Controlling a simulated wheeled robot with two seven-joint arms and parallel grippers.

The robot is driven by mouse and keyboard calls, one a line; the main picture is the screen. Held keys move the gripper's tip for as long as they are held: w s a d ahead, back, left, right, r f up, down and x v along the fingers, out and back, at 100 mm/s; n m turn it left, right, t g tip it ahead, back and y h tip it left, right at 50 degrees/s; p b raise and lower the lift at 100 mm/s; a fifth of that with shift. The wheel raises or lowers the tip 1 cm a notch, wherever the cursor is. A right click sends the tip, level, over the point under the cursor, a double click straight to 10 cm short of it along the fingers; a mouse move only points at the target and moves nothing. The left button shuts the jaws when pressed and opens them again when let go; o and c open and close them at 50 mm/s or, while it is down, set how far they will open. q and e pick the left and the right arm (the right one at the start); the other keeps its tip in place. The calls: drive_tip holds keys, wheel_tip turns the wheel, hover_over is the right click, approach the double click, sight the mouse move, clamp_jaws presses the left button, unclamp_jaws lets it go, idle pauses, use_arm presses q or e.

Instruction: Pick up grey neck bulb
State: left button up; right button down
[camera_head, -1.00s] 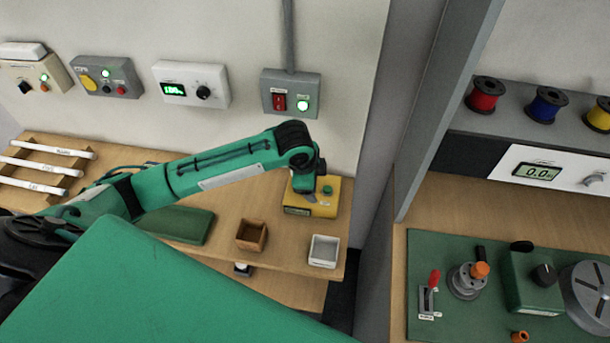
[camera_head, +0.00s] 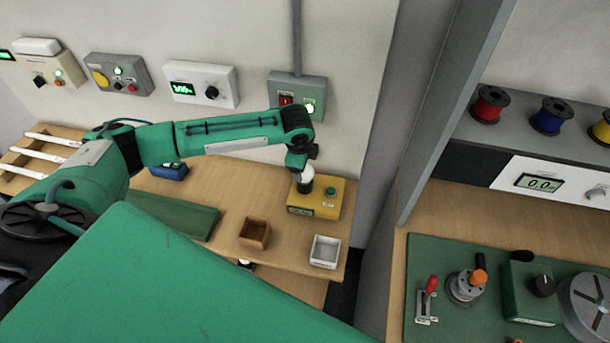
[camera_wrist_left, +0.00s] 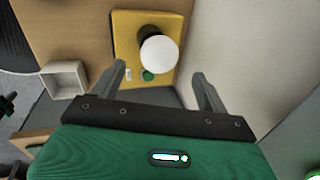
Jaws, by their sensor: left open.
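A bulb with a round white globe (camera_head: 306,174) stands on a yellow box (camera_head: 329,206) on the wooden bench. In the left wrist view, the white globe (camera_wrist_left: 159,56) lies beyond and between the fingertips, with a dark part at its base; I cannot make out the neck's colour. My left gripper (camera_head: 297,160) is just above the bulb in the head view. In the left wrist view, the left gripper (camera_wrist_left: 160,73) is open, its fingers spread either side with nothing between them. My right gripper is not in view.
A green knob (camera_head: 330,191) sits on the yellow box beside the bulb. A brown tray (camera_head: 254,233) and a white tray (camera_head: 324,251) stand in front. A grey switch box (camera_head: 297,94) is on the wall behind. A partition rises to the right.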

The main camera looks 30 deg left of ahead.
use_arm(q)
drive_tip(key=p+x, duration=0.2)
drive_tip(key=x, duration=0.3)
drive_tip(key=shift+s+p, duration=0.1)
drive_tip(key=shift+p, duration=0.3)
drive_tip(key=shift+f, duration=0.45)
drive_tip(key=c, duration=1.1)
drive_tip(key=shift+r, duration=0.1)
drive_tip(key=shift+r, duration=0.45)
drive_tip(key=shift+r+b, duration=3.9)
drive_tip(key=shift+r, duration=9.6)
